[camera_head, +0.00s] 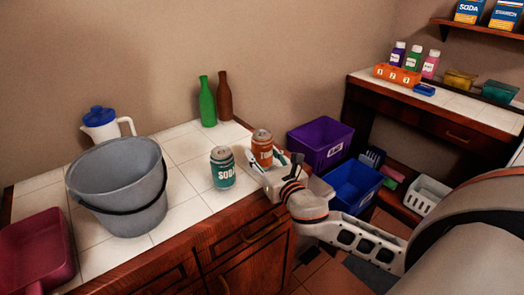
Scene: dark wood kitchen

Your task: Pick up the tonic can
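The orange tonic can (262,147) stands upright on the white tiled counter, near its right end. Its label is partly covered. My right gripper (267,163) comes in from the right and is low at this can, with a finger showing on either side of its lower part. I cannot tell whether the fingers press on the can or stand a little apart from it. The can's base is hidden by the gripper. My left gripper is not in view.
A teal soda can (222,168) stands close left of the tonic can. Green (207,102) and brown (224,97) bottles stand behind. Purple (319,141) and blue (352,186) crates lie beyond the counter's right end.

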